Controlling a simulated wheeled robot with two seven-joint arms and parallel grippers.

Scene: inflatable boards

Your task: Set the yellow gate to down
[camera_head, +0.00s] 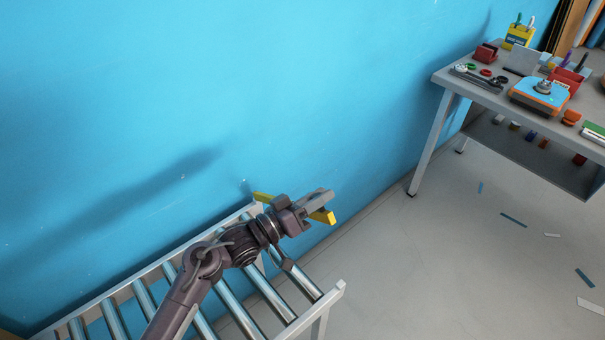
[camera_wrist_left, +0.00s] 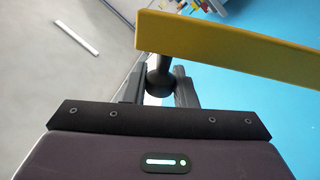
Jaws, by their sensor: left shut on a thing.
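The yellow gate (camera_head: 323,217) is a flat yellow bar near the far end of the roller conveyor, partly hidden behind my left gripper (camera_head: 312,202). In the left wrist view the yellow bar (camera_wrist_left: 230,46) crosses the upper part of the picture at a slant. A dark round knob on a stem (camera_wrist_left: 160,82) sits below it. My left gripper (camera_wrist_left: 159,88) is shut on this knob, with one dark finger on each side. I cannot tell for sure whether the gate is up or down. My right gripper is not in view.
The roller conveyor (camera_head: 331,297) stands along the blue wall (camera_head: 120,90), under my left arm. A grey workbench (camera_head: 447,79) with tools and boxes stands at the right. Scraps (camera_head: 513,220) lie on the grey floor, which is otherwise clear between conveyor and bench.

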